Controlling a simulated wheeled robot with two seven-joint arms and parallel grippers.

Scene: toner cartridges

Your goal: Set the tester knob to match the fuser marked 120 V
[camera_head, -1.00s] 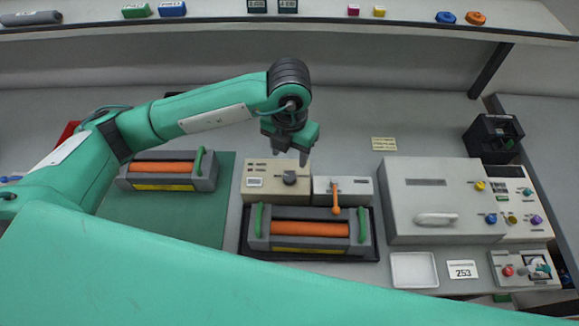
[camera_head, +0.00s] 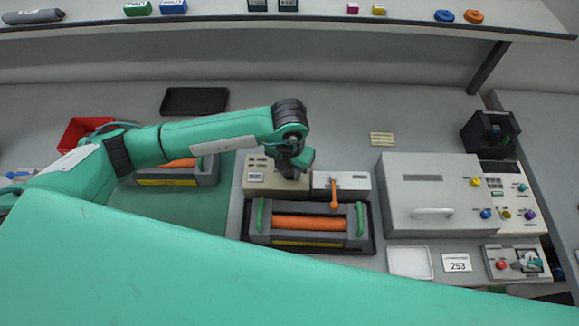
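The cream tester box (camera_head: 255,187) stands at the middle of the bench, with a small display on its left. My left gripper (camera_head: 291,174) is lowered over the right part of its top, where the knob is. The gripper hides the knob, its pointer and the fingertips, so I cannot tell whether the fingers touch or grip it. One fuser with an orange roller (camera_head: 310,223) and green end handles sits in a dark tray in front of the tester. Another fuser (camera_head: 180,177) lies on the green mat, partly behind my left arm. No voltage mark is readable. My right gripper is out of view.
A grey box with an orange lever (camera_head: 352,186) adjoins the tester on the right. A large grey-white lidded machine (camera_head: 425,180) stands further right. A white tray (camera_head: 410,276) and a 253 card (camera_head: 457,262) lie in front of it. A red bin (camera_head: 73,135) is far left.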

